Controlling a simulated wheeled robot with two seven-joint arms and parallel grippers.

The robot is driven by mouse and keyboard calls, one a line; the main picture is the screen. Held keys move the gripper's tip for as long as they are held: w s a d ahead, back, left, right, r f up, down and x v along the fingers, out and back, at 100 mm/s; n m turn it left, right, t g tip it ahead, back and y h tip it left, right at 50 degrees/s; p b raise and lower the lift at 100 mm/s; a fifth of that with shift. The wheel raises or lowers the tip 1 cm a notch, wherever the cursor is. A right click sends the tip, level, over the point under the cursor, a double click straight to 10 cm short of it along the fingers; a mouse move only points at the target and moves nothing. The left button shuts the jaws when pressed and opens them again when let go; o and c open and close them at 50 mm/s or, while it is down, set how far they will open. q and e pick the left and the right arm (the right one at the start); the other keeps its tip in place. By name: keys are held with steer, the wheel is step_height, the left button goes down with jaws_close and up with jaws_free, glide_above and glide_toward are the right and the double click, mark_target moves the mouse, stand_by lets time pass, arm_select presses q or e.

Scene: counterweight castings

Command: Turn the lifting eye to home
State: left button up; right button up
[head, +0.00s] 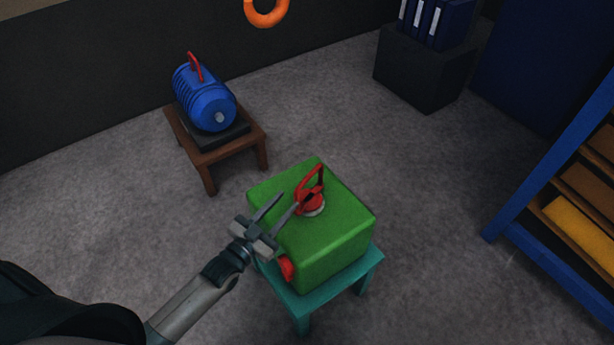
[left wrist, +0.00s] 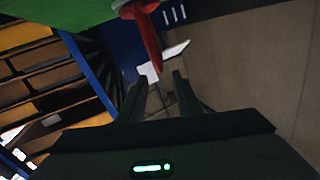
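The red lifting eye (head: 313,182) stands on top of the green casting (head: 336,236), over a pale round collar (head: 315,210). The casting sits on a teal stool (head: 318,292). My left gripper (head: 290,201) is over the casting's near left part, its two fingers apart with nothing held between them. Its fingertips are close to the eye's left side; I cannot tell whether they touch it. In the left wrist view the red eye (left wrist: 148,38) lies just beyond the gap between the open fingers (left wrist: 158,84). My right gripper is not in view.
A red part (head: 287,270) shows on the casting's near left side. A blue motor-like casting (head: 205,98) with a red handle rests on a brown stool (head: 216,153). A blue shelf (head: 545,168) stands at the right and a dark block (head: 420,70) at the back. Grey floor between is clear.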

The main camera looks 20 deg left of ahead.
mark_target(307, 177)
arm_select(q)
steer(key=p+x, duration=0.2)
steer(key=x, duration=0.9)
steer(key=shift+w, duration=0.2)
jaws_close()
